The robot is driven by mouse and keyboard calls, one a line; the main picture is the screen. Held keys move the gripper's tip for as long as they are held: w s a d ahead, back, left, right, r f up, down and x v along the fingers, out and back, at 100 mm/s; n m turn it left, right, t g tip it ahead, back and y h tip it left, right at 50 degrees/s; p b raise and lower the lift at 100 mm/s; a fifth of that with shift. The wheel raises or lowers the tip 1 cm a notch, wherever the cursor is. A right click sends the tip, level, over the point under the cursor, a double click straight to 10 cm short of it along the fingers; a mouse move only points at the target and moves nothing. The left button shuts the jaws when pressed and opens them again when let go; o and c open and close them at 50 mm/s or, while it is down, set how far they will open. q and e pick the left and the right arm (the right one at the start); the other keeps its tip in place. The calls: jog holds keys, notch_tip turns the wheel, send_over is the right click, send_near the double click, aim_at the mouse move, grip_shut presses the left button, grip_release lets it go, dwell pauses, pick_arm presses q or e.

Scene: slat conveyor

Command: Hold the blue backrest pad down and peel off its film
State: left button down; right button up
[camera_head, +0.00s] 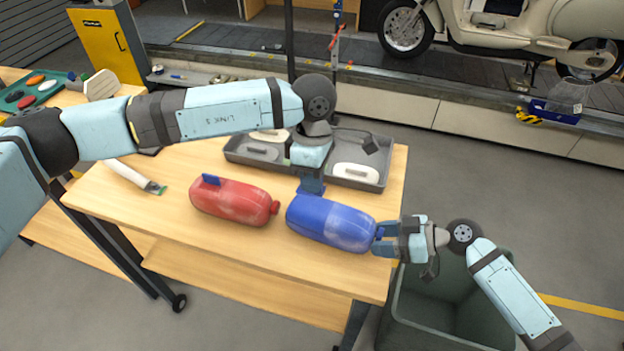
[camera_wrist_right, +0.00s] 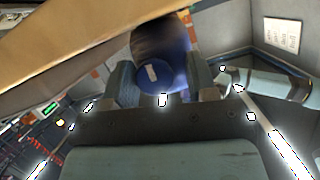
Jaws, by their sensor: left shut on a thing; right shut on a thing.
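The blue backrest pad (camera_head: 325,222) lies on the wooden table near its right front edge. A whitish, shiny film (camera_head: 350,228) shows on its right part. My left gripper (camera_head: 311,188) reaches down from above and is shut at the pad's upper left edge; its fingertips are partly hidden by the wrist. My right gripper (camera_head: 380,241) is shut on the small tab of film at the pad's right end. In the right wrist view the blue pad (camera_wrist_right: 172,45) shows blurred beyond the fingers, with a blue round piece with a white mark between the fingers (camera_wrist_right: 162,88).
A red pad (camera_head: 232,202) lies left of the blue one. A grey tray (camera_head: 368,185) with white pieces stands behind. A green-grey bin (camera_head: 440,325) stands open beside the table's right edge, below my right arm. A white tube-like tool (camera_head: 130,176) lies at the left.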

pick_arm(q)
jog(key=shift+s+r, duration=0.45)
jog(key=shift+r, duration=0.6)
jog(key=shift+s+r, duration=0.4)
jog(key=shift+r, duration=0.7)
jog(key=shift+s+r, duration=0.45)
jog(key=shift+r, duration=0.6)
pick_arm(e)
jog(key=o, duration=1.2)
pick_arm(q)
notch_tip(320, 180, up, 7)
jog(key=s, duration=0.2)
jog(key=shift+s, duration=0.4)
jog(key=shift+d, duration=0.1)
